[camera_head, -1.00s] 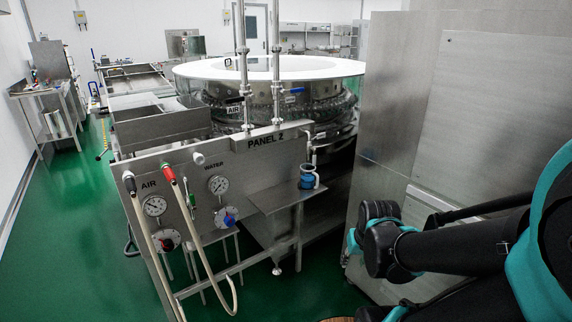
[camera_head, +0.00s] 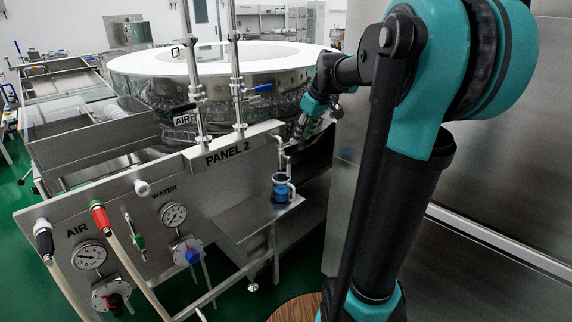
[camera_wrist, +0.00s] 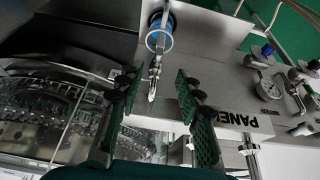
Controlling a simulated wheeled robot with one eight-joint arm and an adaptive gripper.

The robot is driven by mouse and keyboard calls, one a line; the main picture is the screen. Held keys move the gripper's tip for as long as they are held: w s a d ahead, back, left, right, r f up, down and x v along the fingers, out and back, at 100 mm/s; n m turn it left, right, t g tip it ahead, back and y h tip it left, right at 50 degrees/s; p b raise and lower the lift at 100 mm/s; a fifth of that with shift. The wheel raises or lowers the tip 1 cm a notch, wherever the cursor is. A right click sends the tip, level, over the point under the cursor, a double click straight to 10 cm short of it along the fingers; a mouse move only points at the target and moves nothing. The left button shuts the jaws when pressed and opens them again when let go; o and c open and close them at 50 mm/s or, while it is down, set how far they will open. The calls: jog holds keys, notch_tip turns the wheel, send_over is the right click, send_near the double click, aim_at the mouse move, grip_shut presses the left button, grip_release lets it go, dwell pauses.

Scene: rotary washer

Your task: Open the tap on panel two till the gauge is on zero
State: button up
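Panel two (camera_head: 258,145) is a steel panel with its name printed along the top. A small metal tap (camera_head: 283,146) is at its right end, above a blue jug (camera_head: 282,188) on a steel shelf. The WATER gauge (camera_head: 173,216) and AIR gauge (camera_head: 89,256) face front; their needles are too small to read. My gripper (camera_head: 308,122) is beside the panel's right end, near the tap. In the wrist view my gripper (camera_wrist: 157,90) is open and empty, with the tap (camera_wrist: 154,74) showing between and beyond its fingertips. Contact with the tap cannot be told.
A large round washer (camera_head: 215,65) stands behind the panel. Red (camera_head: 100,217) and black (camera_head: 43,240) hose fittings hang at the panel's left. Two upright pipes rise behind it. A tall steel cabinet wall (camera_head: 480,210) is close on the right, behind my arm.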

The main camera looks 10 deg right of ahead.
aim_at(290, 164)
jog(key=x, duration=1.7)
jog(key=shift+s+d, duration=0.1)
jog(key=shift+s, duration=0.1)
grip_shut()
